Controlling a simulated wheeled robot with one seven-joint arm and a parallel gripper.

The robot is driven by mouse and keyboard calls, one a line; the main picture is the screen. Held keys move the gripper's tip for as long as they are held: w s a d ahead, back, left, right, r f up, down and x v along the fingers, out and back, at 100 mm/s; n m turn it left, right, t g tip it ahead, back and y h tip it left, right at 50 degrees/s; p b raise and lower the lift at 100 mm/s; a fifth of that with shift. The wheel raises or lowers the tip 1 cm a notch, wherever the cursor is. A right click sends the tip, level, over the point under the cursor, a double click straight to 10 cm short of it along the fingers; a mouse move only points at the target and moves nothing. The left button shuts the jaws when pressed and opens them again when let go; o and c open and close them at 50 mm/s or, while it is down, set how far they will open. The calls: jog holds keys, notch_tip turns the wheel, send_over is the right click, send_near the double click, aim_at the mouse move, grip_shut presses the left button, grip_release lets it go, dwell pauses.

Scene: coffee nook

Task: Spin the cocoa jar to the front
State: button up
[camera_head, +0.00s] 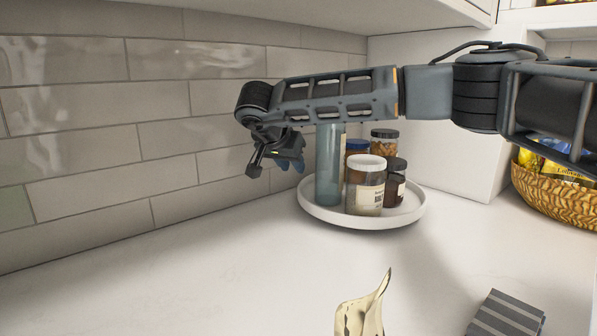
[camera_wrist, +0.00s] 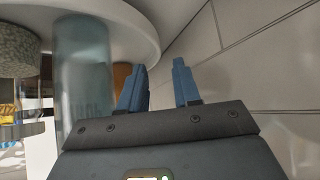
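A round white turntable (camera_head: 362,223) stands on the counter by the tiled wall. It carries a tall blue-tinted glass cylinder (camera_head: 329,175), a white-lidded jar with a pale label (camera_head: 366,190), a blue-lidded jar (camera_head: 357,146), a black-lidded jar of brown pieces (camera_head: 384,148) and a dark-lidded dark brown jar (camera_head: 396,186). The labels are too small to read, so I cannot tell which is cocoa. My gripper (camera_head: 287,165) is left of the turntable, near the wall. In the wrist view my gripper (camera_wrist: 158,88) has two blue fingers apart with nothing between them, close to the turntable's rim (camera_wrist: 140,28).
A woven basket with packets (camera_head: 560,190) stands at the right. A cream-coloured object (camera_head: 362,312) and a grey striped block (camera_head: 505,315) are at the front. The counter before the turntable is clear. An upper cabinet (camera_head: 420,12) hangs above; the tiled wall (camera_head: 90,130) is close behind my gripper.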

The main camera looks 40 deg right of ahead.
aim_at(304, 179)
jog(key=x, duration=0.8)
jog(key=shift+d+r, duration=0.25)
jog(key=shift+d, duration=0.2)
grip_shut()
jog(key=shift+s+f, duration=0.1)
jog(key=shift+f, duration=0.05)
dwell(0.9)
